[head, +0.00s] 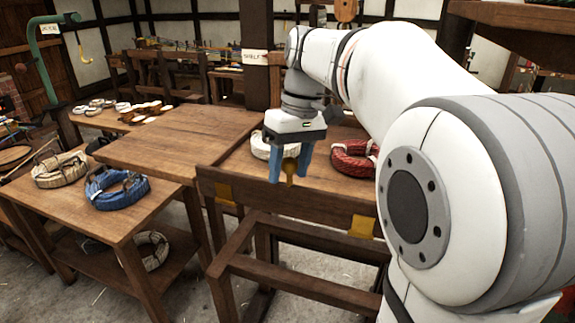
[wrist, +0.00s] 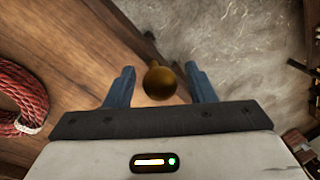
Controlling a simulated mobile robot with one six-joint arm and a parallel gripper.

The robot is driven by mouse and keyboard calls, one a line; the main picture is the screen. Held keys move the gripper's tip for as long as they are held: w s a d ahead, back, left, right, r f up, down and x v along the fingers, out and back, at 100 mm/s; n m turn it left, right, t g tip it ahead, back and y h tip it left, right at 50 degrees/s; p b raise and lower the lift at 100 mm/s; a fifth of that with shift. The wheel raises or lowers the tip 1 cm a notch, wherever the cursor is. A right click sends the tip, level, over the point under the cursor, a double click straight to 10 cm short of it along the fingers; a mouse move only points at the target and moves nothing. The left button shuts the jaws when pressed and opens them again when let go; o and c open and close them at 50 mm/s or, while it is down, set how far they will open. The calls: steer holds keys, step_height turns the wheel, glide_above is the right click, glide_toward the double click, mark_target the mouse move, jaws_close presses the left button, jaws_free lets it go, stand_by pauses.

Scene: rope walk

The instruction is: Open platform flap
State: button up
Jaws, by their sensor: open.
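A brown wooden board (head: 318,222) with two brass plates stands along the front edge of a platform; I take it to be the flap, and it looks upright. A round brass knob (head: 289,168) is near its upper edge. My gripper (head: 288,178) is open, its blue fingers pointing down on either side of the knob. In the wrist view the knob (wrist: 160,82) sits between the two fingers (wrist: 158,74), with a gap on both sides. The fingers do not visibly touch it. The gripper hides part of the platform behind.
A red rope coil (head: 352,157) and a pale coil (head: 262,147) lie on the platform behind my gripper. A bare wooden top (head: 180,140) is at left, beside a table with a blue coil (head: 117,188). A wooden frame (head: 290,275) stands below the board.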

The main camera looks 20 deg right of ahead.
steer(key=shift+c, duration=0.5)
jaws_close()
